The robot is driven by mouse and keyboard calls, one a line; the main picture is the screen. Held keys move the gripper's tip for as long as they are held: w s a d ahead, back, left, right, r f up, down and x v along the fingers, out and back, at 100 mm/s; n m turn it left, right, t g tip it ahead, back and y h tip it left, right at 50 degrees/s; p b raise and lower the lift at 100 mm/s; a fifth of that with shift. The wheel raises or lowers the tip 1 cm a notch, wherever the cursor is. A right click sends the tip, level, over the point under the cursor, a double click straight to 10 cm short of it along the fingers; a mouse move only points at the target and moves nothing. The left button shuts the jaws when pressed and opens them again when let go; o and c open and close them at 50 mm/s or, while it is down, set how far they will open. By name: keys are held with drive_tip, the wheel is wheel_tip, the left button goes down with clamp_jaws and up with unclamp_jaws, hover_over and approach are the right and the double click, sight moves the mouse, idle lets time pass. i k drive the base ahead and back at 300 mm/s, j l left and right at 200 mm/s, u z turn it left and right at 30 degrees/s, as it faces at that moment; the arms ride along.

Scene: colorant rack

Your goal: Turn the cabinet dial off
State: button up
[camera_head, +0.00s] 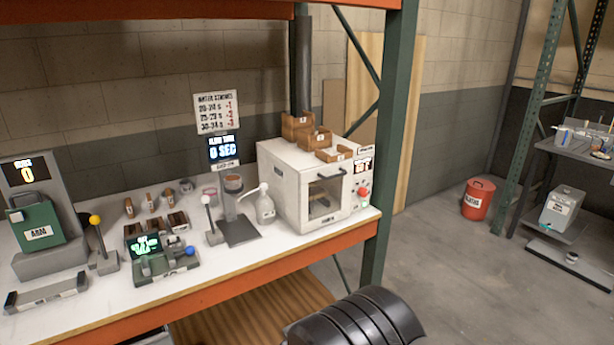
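The white cabinet (277,177) stands at the right end of the bench, with a dark window and handle in its front door. To the right of the door is a narrow control panel with a small lit display (362,165). Below the display is a small red part (364,193), with a green spot near it. These parts are too small to tell which is the dial or how it is set.
Wooden trays (297,127) sit on the cabinet. A white pump bottle (265,208) and a grey stand (239,232) are left of it. A green rack post (389,150) rises close to its right side. Open floor lies right of the bench, with a red bin (478,200).

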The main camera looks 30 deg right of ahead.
sight(362, 192)
drive_tip(key=z, duration=1.3)
drive_tip(key=i+l+u, duration=0.3)
drive_tip(key=i, duration=0.15)
drive_tip(key=i+l+u, duration=0.15)
drive_tip(key=i+u, duration=0.2)
drive_tip(key=i, duration=0.1)
